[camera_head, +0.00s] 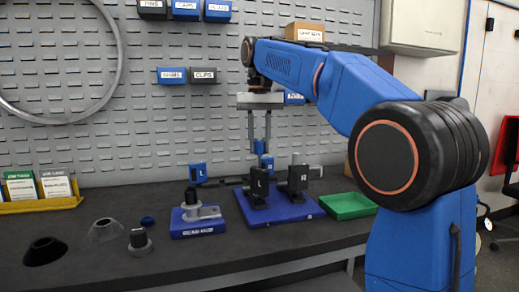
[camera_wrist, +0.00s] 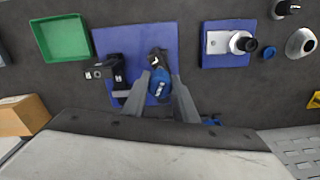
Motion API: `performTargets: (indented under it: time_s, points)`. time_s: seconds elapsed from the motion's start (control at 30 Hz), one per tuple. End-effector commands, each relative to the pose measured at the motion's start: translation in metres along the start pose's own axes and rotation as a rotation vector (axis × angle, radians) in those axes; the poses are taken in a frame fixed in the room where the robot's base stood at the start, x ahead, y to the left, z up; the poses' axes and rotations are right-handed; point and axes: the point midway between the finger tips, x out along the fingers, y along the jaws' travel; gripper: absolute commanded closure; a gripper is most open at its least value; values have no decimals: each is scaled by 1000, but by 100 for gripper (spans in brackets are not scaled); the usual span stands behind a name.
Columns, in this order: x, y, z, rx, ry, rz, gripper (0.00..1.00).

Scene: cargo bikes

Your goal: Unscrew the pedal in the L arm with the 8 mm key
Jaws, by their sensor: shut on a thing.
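My gripper (camera_head: 259,146) is shut on a blue-handled key and points down over the blue stand (camera_head: 248,213). The key (camera_head: 260,147) is upright in the head view; its labelled blue handle also shows between the fingers in the wrist view (camera_wrist: 160,82). Its lower end is at or just behind the left black block (camera_head: 259,185), marked L; I cannot tell whether it is seated. A dark arm (camera_head: 234,182) runs left from that block towards a blue block (camera_head: 197,172), also marked L, which appears to be the pedal. A second black block (camera_head: 296,176) stands to the right.
A green tray (camera_head: 347,206) lies right of the stand. The pegboard wall (camera_head: 120,130) closes the back.

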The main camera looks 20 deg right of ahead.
Motion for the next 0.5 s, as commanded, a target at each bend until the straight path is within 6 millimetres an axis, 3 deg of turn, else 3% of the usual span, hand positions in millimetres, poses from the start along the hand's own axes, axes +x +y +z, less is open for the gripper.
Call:
performTargets:
  time_s: [0.27,0.5]
  points:
    - [1,0,0,7,0,0,100]
    - [2,0,0,205,-1,1,100]
